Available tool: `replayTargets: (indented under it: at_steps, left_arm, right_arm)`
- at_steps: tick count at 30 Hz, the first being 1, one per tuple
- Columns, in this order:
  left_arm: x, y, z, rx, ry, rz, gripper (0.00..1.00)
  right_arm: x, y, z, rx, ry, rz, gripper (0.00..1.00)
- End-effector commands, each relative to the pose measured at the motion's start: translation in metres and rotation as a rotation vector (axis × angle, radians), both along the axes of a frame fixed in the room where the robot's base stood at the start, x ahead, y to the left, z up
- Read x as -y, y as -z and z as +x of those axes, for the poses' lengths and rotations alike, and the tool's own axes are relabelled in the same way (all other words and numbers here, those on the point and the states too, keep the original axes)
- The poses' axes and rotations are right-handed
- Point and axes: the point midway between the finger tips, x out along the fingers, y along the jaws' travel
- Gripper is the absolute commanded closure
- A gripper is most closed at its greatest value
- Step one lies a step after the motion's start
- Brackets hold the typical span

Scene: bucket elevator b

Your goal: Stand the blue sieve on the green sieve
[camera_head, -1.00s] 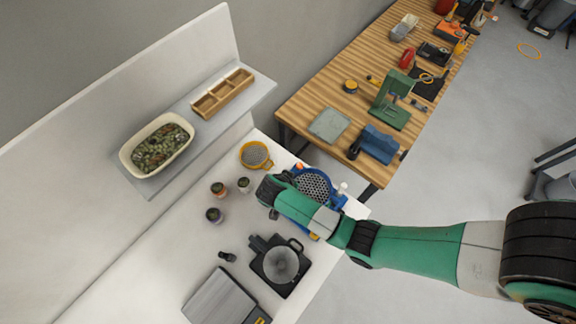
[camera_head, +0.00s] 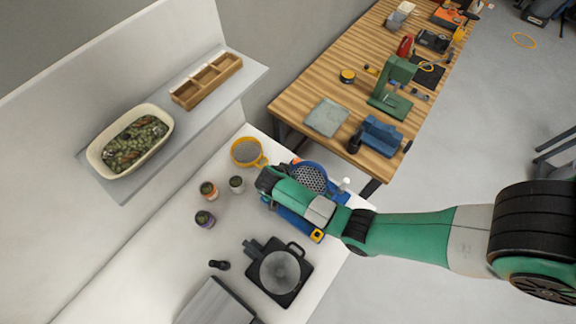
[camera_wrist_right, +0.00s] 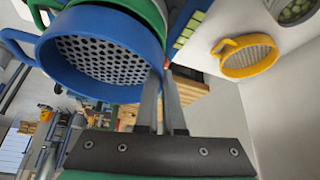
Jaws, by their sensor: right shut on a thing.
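The blue sieve (camera_head: 308,177) shows its perforated mesh beside my right gripper in the head view. In the right wrist view the blue sieve (camera_wrist_right: 100,55) is large at the left, with a loop handle. My right gripper (camera_wrist_right: 166,80) is shut on its rim. A green ring, the green sieve (camera_wrist_right: 148,14), shows behind the blue sieve in the wrist view, mostly hidden by it. I cannot tell whether the two touch. In the head view my arm and the blue sieve hide the green one. My left gripper is not in view.
A yellow sieve (camera_head: 247,152) stands on the white bench, near several small jars (camera_head: 205,219). A blue object (camera_head: 292,222) lies partly under my arm. A black device with a round pan (camera_head: 280,271) is at the bench front. A shelf holds an oval dish (camera_head: 101,166).

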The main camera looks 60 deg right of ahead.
Motion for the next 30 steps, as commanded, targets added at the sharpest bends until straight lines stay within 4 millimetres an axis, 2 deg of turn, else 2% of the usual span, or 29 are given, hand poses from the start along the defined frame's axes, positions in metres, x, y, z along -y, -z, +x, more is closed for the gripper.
replayTargets:
  at_steps: [4, 18, 21, 24, 30]
  left_arm:
    - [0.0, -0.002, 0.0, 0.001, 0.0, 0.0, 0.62]
    - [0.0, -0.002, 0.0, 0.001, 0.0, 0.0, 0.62]
    - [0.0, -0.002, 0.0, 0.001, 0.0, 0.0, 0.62]
    - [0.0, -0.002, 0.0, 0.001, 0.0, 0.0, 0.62]
    - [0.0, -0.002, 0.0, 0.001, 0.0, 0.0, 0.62]
  right_arm:
    - [0.0, -0.002, 0.0, 0.0, 0.0, 0.0, 1.0]
    - [0.0, 0.01, 0.0, 0.0, 0.0, 0.0, 1.0]
    - [0.0, 0.01, 0.0, 0.0, 0.0, 0.0, 0.8]
    - [0.0, 0.01, 0.0, 0.0, 0.0, 0.0, 0.65]
    - [0.0, 0.01, 0.0, 0.0, 0.0, 0.0, 0.65]
